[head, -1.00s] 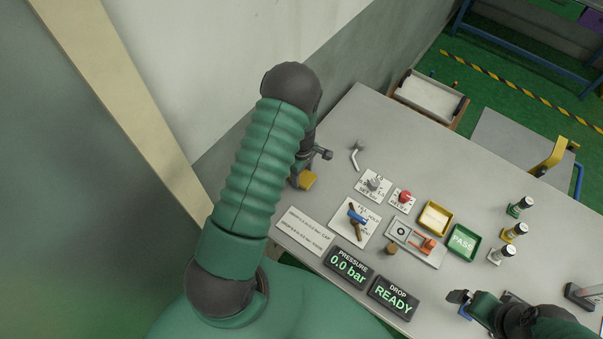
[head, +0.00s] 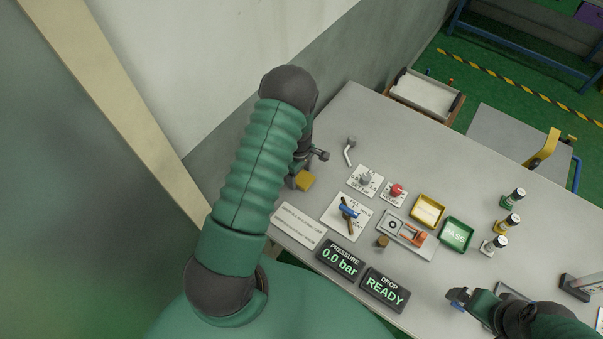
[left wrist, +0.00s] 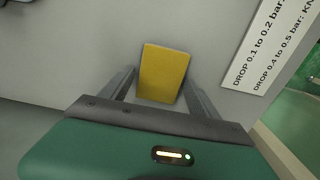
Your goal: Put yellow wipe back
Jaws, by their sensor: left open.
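The yellow wipe (left wrist: 164,73) is a small flat yellow block lying on the grey table. In the left wrist view it sits between the two fingers of my open left gripper (left wrist: 160,85), with grey showing on both sides. In the head view the wipe (head: 306,181) shows just right of my left arm, near the table's left edge. My left gripper (head: 297,178) is mostly hidden by my arm there. My right gripper (head: 459,298) is at the lower right over the table; whether its fingers are apart is unclear.
A white printed label (head: 299,226) lies near the wipe. Two displays (head: 341,260) stand at the front edge.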

